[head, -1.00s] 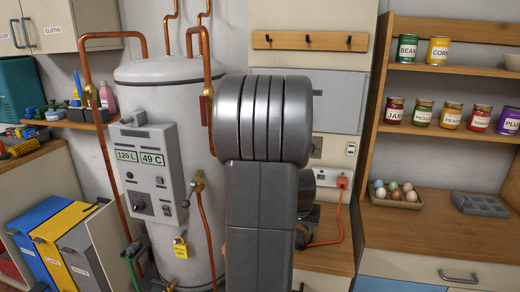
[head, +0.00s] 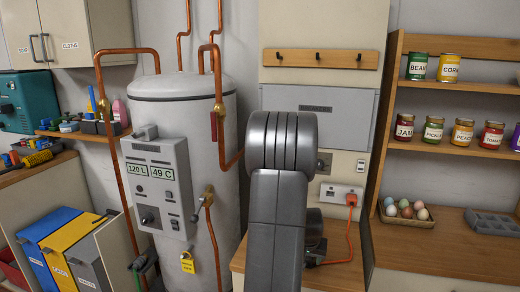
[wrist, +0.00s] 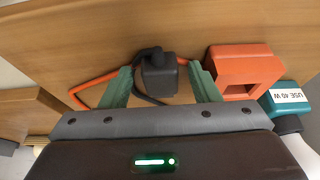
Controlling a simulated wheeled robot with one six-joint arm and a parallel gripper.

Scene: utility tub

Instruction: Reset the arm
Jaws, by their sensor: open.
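My gripper (wrist: 160,70) shows in the wrist view with its two green fingers spread apart. A small black block with a black cable (wrist: 158,78) lies between and just beyond the fingertips over a wooden surface. The fingers do not appear to press on it; I cannot tell the exact gap.
The head view shows a water tank (head: 180,105), a wall socket with an orange cord (head: 342,193), and an egg tray (head: 405,216) on the right counter.

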